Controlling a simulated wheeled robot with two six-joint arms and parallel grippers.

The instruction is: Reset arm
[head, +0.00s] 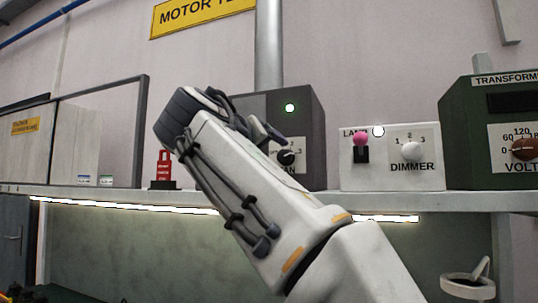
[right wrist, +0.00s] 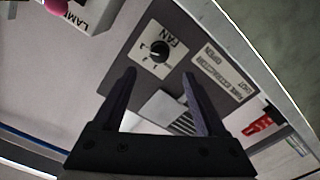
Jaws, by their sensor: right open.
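My right arm rises across the middle of the head view, and my right gripper (head: 268,132) is in front of the grey fan box (head: 311,135). In the right wrist view the right gripper (right wrist: 159,74) is open, its two fingers apart with nothing held between them. The fan box's black FAN dial (right wrist: 160,52) lies just beyond the fingertips, apart from them as far as I can tell. The dial (head: 286,158) also shows in the head view, right of the gripper. A green light (head: 290,107) is lit on the box. My left gripper is not in view.
A shelf (head: 400,202) carries a red padlock-shaped tag (head: 164,168), a LAMP switch with pink knob (head: 359,139), a DIMMER knob (head: 411,150) and a green transformer (head: 470,130). A mortar (head: 468,286) stands lower right. Wall space above the dimmer is clear.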

